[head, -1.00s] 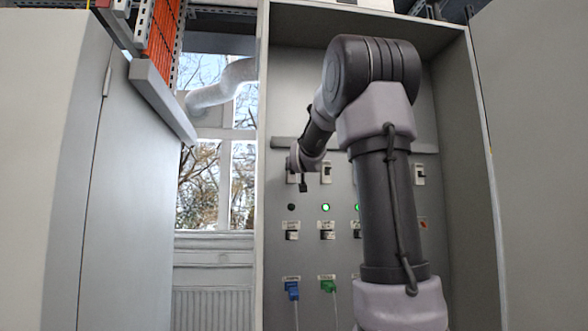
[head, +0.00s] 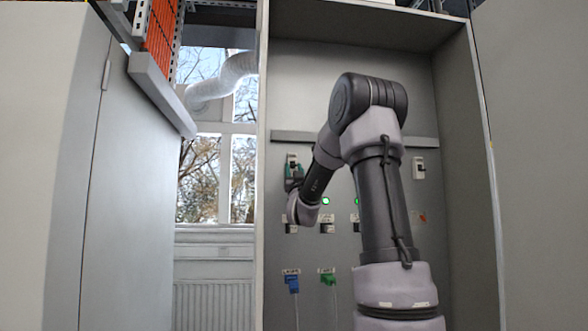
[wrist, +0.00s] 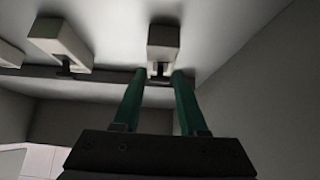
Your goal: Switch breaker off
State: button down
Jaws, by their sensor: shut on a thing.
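The breaker (head: 292,159) is a pale block with a dark lever, at the left end of the row on the cabinet's back panel. My gripper (head: 293,172) is at this breaker, its green fingers shut on the lever. In the wrist view, the breaker body (wrist: 163,38) is just beyond the fingertips of my gripper (wrist: 159,72), and its lever shows between them. I cannot tell whether the lever stands on or off. My wrist hides the panel just below this breaker.
Other breakers stand in the same row: one at the right (head: 419,168), another beside mine in the wrist view (wrist: 60,42). A green lamp (head: 325,201), a blue plug (head: 292,284) and a green plug (head: 327,278) are lower. The cabinet's left wall edge (head: 262,200) is close to my gripper.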

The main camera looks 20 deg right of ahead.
jog(key=shift+f+t, duration=0.15)
jog(key=shift+t, duration=0.15)
jog(key=c, duration=0.5)
grip_release()
jog(key=v, duration=1)
jog(key=shift+s+f, duration=0.25)
jog(key=shift+a, duration=0.1)
